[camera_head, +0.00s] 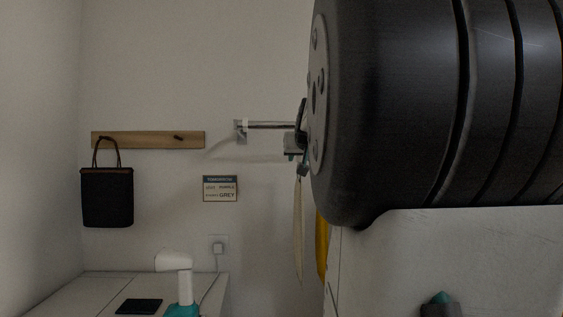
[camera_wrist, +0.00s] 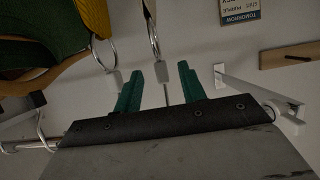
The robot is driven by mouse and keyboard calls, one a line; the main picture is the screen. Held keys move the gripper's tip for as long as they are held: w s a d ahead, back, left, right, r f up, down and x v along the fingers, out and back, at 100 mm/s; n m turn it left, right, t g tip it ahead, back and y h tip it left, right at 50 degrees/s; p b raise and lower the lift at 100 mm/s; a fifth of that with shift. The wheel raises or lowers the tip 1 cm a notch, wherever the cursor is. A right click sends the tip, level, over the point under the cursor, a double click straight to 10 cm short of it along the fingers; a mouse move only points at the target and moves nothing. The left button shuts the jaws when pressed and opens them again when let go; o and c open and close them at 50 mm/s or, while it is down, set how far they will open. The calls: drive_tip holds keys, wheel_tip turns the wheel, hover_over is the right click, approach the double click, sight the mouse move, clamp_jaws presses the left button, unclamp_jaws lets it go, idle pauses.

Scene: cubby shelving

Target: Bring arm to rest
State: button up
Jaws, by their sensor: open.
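In the wrist view my gripper (camera_wrist: 160,84) shows two teal fingers spread apart, with nothing clearly held between them. Metal rings (camera_wrist: 103,52) hang just beyond the fingers, one close to the left finger; I cannot tell whether it touches. A green and yellow cloth item (camera_wrist: 50,38) is at the upper left. In the head view my dark arm link covers much of the right half. A small grey and teal part (camera_head: 291,150) beside the wall rail may be my gripper, mostly hidden.
A metal rail (camera_head: 270,125) sticks out across the wall near my arm. A wooden hook board (camera_head: 148,140) holds a black bag (camera_head: 107,197). A sign (camera_head: 220,188) is on the wall. A white hair dryer (camera_head: 174,262) and dark tablet (camera_head: 139,307) are on the counter at lower left.

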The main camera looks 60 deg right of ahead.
drive_tip(key=s+a+f+n+g+y, duration=0.25)
drive_tip(key=a+f+y, duration=0.45)
drive_tip(key=a+f, duration=1)
drive_tip(key=s+a+f+n+g+y, duration=0.1)
drive_tip(key=s+a+f, duration=0.3)
drive_tip(key=a, duration=0.5)
drive_tip(key=s+a+f+n+g+y, duration=0.1)
drive_tip(key=s+a+f+n+g, duration=0.1)
drive_tip(key=a, duration=0.6)
drive_tip(key=s+a+f+n+g+y, duration=0.1)
drive_tip(key=s+a+f+n, duration=0.3)
drive_tip(key=a+f, duration=0.4)
drive_tip(key=shift+s+a+g, duration=0.55)
drive_tip(key=shift+s+a, duration=0.25)
drive_tip(key=shift+a, duration=0.05)
drive_tip(key=shift+f+n, duration=0.1)
drive_tip(key=shift+n, duration=0.15)
drive_tip(key=shift+c, duration=0.5)
